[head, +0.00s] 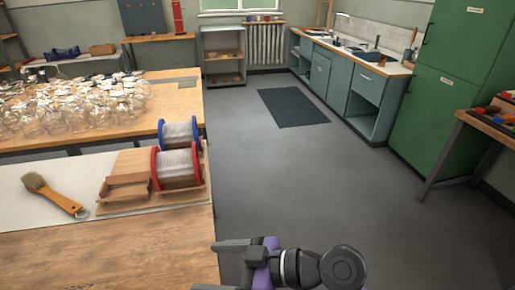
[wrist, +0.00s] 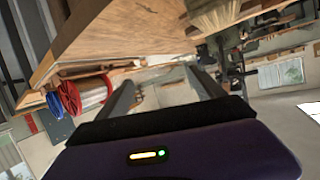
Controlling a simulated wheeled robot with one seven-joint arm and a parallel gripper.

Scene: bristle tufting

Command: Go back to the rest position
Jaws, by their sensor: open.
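My gripper (head: 214,266) is at the bottom of the head view, just right of the front workbench's right edge, over the floor. Its two fingers point left toward the bench and stand apart with nothing between them. In the wrist view the fingers (wrist: 163,90) are spread and empty. That view is tilted and shows the bench edge (wrist: 130,45) close by.
The front workbench (head: 110,250) holds a brush (head: 52,194) and a wooden stand with a red-flanged spool (head: 178,167) and a blue-flanged spool (head: 181,134). Glass jars (head: 75,103) crowd the bench behind. Open floor (head: 310,185) lies to the right, before a green cabinet (head: 440,100).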

